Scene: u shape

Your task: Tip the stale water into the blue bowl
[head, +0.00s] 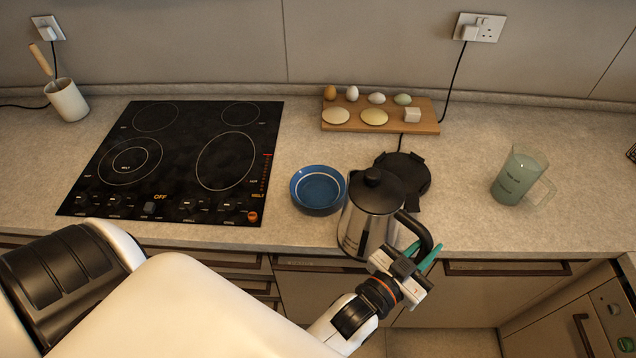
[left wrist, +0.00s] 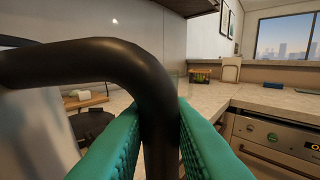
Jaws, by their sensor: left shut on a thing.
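A steel kettle (head: 368,212) with a black lid and black handle is near the counter's front edge in the head view. It looks upright or nearly so. My left gripper (head: 422,258), with green fingers, is shut on the kettle's handle. In the left wrist view the black handle (left wrist: 158,115) runs between the green fingers. The blue bowl (head: 318,190) sits on the counter just left of the kettle. Its inside looks empty. The water inside the kettle is hidden. My right gripper is not in view.
The black kettle base (head: 412,176) lies behind the kettle. A jug (head: 518,178) stands to the right. A wooden board (head: 432,124) with eggs is at the back. A black hob (head: 180,160) fills the left. The counter between kettle and jug is clear.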

